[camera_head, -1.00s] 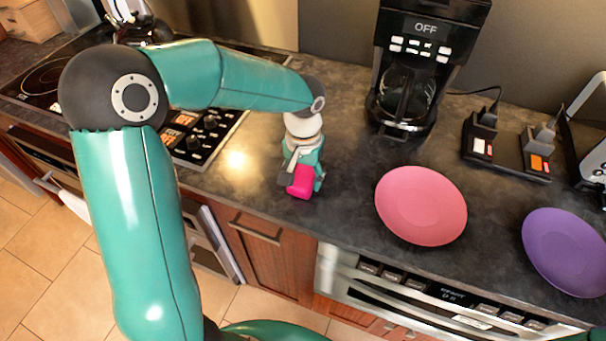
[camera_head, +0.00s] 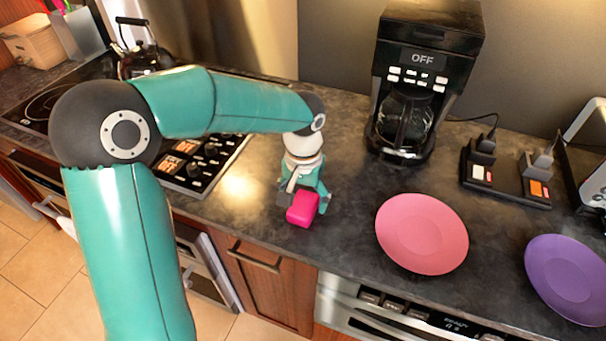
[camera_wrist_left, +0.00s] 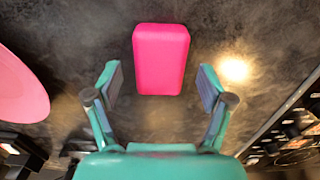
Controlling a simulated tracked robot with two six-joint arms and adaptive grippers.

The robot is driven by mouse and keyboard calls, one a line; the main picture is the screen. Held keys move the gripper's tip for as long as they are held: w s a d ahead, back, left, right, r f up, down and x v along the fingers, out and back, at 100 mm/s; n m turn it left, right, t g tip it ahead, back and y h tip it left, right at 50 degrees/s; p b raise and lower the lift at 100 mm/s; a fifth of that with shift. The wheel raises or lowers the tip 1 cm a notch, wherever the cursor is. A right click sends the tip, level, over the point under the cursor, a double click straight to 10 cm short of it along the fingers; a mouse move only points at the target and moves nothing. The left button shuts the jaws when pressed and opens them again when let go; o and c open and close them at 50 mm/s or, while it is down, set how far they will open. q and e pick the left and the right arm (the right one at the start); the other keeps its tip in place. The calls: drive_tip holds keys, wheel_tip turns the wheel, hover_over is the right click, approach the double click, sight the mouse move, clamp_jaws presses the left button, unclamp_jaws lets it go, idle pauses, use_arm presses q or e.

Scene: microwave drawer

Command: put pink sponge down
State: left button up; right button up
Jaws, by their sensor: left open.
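The pink sponge (camera_head: 302,208) is a small bright block at the counter's front part, left of the pink plate. It also shows in the left wrist view (camera_wrist_left: 161,59), lying on the dark counter beyond the fingertips. My left gripper (camera_head: 308,198) is just above and behind the sponge, and partly hidden by it in the head view. In the left wrist view its two fingers (camera_wrist_left: 161,86) are spread wide, with clear gaps on both sides of the sponge. The fingers do not touch it. My right gripper is not in view.
The pink plate (camera_head: 421,234) and purple plate (camera_head: 568,279) lie to the right. A coffee maker (camera_head: 424,80) stands behind, with a charging strip (camera_head: 505,176) beside it. The stovetop (camera_head: 195,165) is left of the sponge. The counter between sponge and coffee maker is clear.

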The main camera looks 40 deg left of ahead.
sight(304, 204)
use_arm(q)
wheel_tip(304, 204, up, 10)
idle(0.3)
drive_tip(key=shift+f, duration=0.15)
